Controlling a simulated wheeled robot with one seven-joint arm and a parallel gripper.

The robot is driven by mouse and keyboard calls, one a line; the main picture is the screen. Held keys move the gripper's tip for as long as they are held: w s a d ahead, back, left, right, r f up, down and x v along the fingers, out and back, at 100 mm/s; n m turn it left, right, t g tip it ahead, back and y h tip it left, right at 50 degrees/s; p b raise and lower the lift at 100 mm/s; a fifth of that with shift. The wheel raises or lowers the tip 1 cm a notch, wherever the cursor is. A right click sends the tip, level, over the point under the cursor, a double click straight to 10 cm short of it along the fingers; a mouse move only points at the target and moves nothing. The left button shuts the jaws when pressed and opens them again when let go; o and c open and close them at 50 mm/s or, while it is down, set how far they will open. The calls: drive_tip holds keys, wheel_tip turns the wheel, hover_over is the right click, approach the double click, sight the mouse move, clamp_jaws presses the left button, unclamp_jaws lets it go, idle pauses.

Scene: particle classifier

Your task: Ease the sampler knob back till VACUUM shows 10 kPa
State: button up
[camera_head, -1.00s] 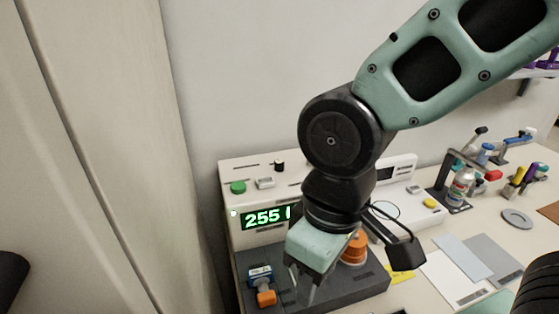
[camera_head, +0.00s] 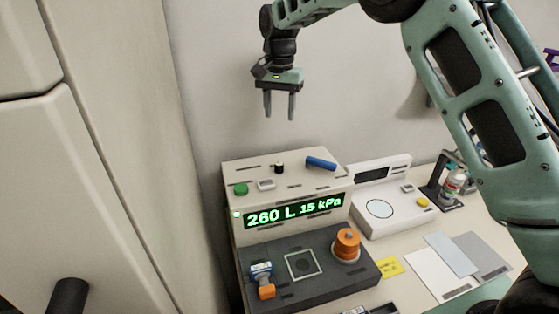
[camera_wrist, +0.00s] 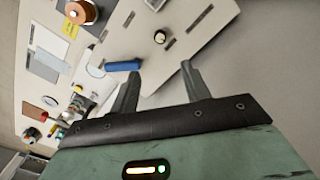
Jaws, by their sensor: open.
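The sampler (camera_head: 232,172) is a cream box. Its green display (camera_head: 294,211) reads 260 L and 15 kPa. A small black knob (camera_head: 279,168) stands on its top, towards the back. In the wrist view the knob (camera_wrist: 160,37) shows a white mark and lies beyond the fingers, apart from them. My gripper (camera_head: 280,117) is open and empty, pointing down, well above the sampler's top. The wrist view also shows my two fingers (camera_wrist: 161,70) spread with nothing between them.
A blue cylinder (camera_head: 321,163), a green button (camera_head: 240,189) and a pale switch (camera_head: 265,184) share the sampler's top. An orange spool (camera_head: 346,243) and a blue-and-orange item (camera_head: 262,279) stand on the dark front deck. A cream device (camera_head: 382,205) stands to the right.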

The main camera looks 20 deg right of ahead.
sight(279, 164)
wheel_tip(279, 164, down, 17)
drive_tip(key=p, duration=0.5)
drive_tip(key=c, duration=1)
